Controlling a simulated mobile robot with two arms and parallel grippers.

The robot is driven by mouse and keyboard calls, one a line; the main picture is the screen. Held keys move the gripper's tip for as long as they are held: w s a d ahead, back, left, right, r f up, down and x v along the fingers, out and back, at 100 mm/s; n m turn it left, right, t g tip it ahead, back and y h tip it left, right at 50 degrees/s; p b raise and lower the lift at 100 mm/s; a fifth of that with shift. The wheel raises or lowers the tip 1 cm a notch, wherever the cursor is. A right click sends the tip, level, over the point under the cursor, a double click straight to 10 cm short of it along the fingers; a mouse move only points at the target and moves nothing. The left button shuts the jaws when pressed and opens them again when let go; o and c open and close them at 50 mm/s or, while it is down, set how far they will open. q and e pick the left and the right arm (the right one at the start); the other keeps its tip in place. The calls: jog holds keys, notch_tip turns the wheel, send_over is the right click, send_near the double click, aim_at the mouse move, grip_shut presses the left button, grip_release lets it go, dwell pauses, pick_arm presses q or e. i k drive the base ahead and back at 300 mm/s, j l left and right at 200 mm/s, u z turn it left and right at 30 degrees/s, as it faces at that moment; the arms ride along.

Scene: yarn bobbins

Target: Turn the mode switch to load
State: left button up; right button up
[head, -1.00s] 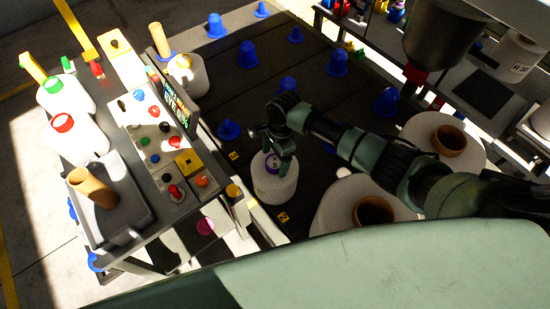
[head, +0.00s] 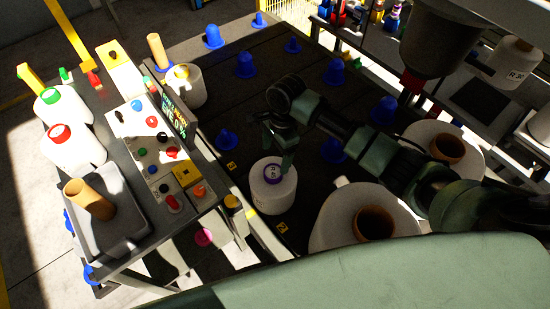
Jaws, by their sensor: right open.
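The control panel (head: 151,160) on the cart at left carries several coloured buttons and small dark knobs. Which knob is the mode switch, and where it points, is too small to tell. One dark knob (head: 164,188) sits near the panel's front, beside a red mushroom button (head: 173,203). My right gripper (head: 279,150) reaches in from the right. It is open and empty, just above and behind a white bobbin (head: 272,190) with a purple ring, and well right of the panel. My left gripper is not in view.
A display (head: 174,118) stands along the panel's right edge, between it and my right gripper. White bottles (head: 72,148) and a grey tray (head: 125,225) with a cardboard tube are left of the panel. Large white bobbins (head: 335,222) lie under my right arm. Blue cones (head: 245,66) stand on the dark deck.

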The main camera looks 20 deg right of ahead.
aim_at(162, 136)
jog(key=k+j, duration=0.1)
jog(key=j, duration=0.3)
jog(key=k+j, duration=0.1)
jog(key=j, duration=0.3)
jog(key=k+j, duration=0.1)
jog(key=j, duration=0.3)
